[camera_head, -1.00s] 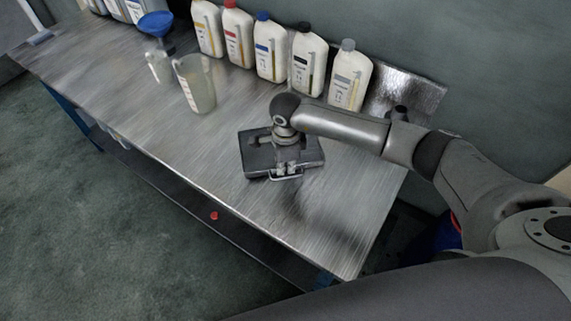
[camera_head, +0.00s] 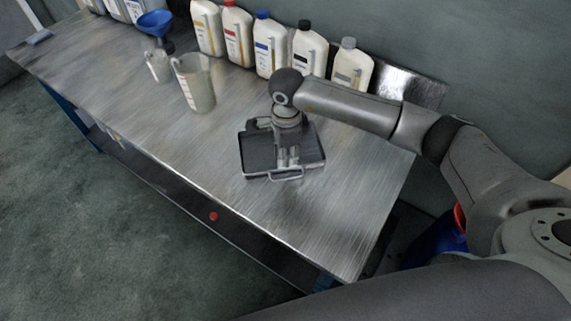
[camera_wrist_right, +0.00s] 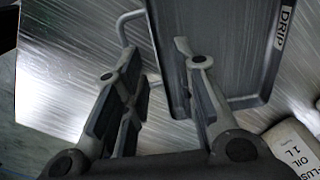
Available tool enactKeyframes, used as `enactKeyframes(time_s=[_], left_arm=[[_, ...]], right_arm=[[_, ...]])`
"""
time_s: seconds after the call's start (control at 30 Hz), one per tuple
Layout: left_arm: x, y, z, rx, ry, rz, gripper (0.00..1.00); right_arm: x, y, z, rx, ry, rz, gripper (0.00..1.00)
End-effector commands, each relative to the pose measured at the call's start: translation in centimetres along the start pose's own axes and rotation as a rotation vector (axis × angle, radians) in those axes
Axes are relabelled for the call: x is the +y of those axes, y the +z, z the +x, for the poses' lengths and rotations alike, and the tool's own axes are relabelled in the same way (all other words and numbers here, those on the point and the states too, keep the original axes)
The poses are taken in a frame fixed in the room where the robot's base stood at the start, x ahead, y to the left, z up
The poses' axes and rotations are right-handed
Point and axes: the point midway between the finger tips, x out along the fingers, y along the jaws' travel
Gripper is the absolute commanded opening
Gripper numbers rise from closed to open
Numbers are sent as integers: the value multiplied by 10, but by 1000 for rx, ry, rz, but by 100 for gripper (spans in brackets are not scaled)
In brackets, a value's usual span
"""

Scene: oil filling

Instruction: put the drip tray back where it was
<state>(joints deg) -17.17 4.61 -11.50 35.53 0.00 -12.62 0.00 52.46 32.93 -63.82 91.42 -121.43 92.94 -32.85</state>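The drip tray (camera_head: 259,160) is a shallow dark rectangular tray with a pale rim and a wire handle at its near edge. It lies flat on the metal workbench. In the right wrist view the tray (camera_wrist_right: 220,50) fills the upper right, with "DRIP" lettered on its rim. My right gripper (camera_head: 289,160) is over the near part of the tray, close to the handle, pointing down. In the right wrist view its two fingers (camera_wrist_right: 158,70) are spread with nothing gripped between them. The arm hides part of the tray's far side. My left gripper is not in view.
Several oil bottles (camera_head: 270,50) stand along the back of the workbench (camera_head: 200,140). The bench is clear left and front of the tray.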

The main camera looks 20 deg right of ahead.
Motion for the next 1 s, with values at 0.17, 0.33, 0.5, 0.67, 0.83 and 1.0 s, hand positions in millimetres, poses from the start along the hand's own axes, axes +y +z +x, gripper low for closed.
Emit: enactKeyframes(time_s=[0.17, 0.33, 0.5, 0.67, 0.83, 1.0], left_arm=[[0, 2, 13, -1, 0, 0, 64], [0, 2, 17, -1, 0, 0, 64], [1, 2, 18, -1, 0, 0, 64], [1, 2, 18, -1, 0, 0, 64], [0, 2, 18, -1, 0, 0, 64], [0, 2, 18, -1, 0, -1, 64]], right_arm=[[-1, 0, -36, -2, -5, -1, 27], [-1, 0, -58, -1, -3, 0, 27], [0, 0, -66, 0, 0, 0, 27], [0, 0, -67, 0, 1, 1, 27], [0, 0, -66, 0, 0, 1, 27], [0, 0, -66, 0, 1, 0, 27]])
